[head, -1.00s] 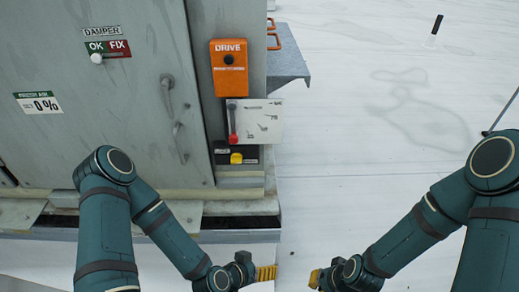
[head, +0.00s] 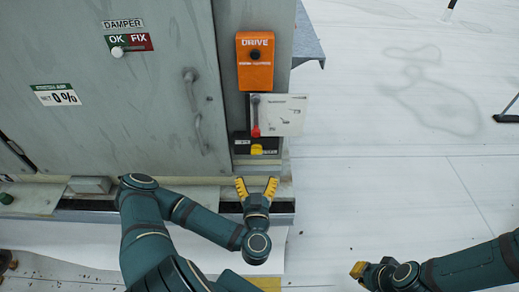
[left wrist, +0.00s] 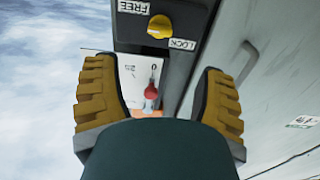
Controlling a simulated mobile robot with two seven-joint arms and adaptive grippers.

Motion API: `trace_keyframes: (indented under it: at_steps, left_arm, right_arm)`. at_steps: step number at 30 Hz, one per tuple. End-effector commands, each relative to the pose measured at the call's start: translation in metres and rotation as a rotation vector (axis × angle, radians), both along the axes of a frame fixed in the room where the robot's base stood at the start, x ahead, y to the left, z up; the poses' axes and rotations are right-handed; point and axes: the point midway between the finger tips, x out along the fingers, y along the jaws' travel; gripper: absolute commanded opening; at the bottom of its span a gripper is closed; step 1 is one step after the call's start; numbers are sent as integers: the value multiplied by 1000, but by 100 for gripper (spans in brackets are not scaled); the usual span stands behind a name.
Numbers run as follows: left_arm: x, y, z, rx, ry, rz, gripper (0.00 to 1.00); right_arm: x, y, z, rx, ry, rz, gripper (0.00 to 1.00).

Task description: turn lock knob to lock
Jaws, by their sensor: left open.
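The lock knob (head: 257,149) is a small yellow knob on a black panel (head: 241,147) low on the grey cabinet. In the left wrist view the knob (left wrist: 160,27) sits between a FREE label (left wrist: 134,6) and a LOCK label (left wrist: 183,44). My left gripper (head: 256,184) is open and empty, with yellow fingers pointing up, just below the panel. In the left wrist view its fingers (left wrist: 160,100) stand wide apart, and the knob is beyond them, untouched. My right gripper (head: 358,270) is far to the right, low in the head view; its opening cannot be made out.
A red-tipped lever (head: 256,131) on a white plate is directly above the black panel. An orange DRIVE box (head: 255,62) is higher up. Door handles (head: 191,90) stick out on the left. The white roof on the right is largely clear.

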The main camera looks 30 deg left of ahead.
Motion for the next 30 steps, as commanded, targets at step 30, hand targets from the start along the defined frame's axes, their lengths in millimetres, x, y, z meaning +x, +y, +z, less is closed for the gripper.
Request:
trace_keyframes:
  at_steps: [30]
  left_arm:
    - [105,64,1,-1,-2,-2,71]
  right_arm:
    - [0,0,2,0,0,0,0]
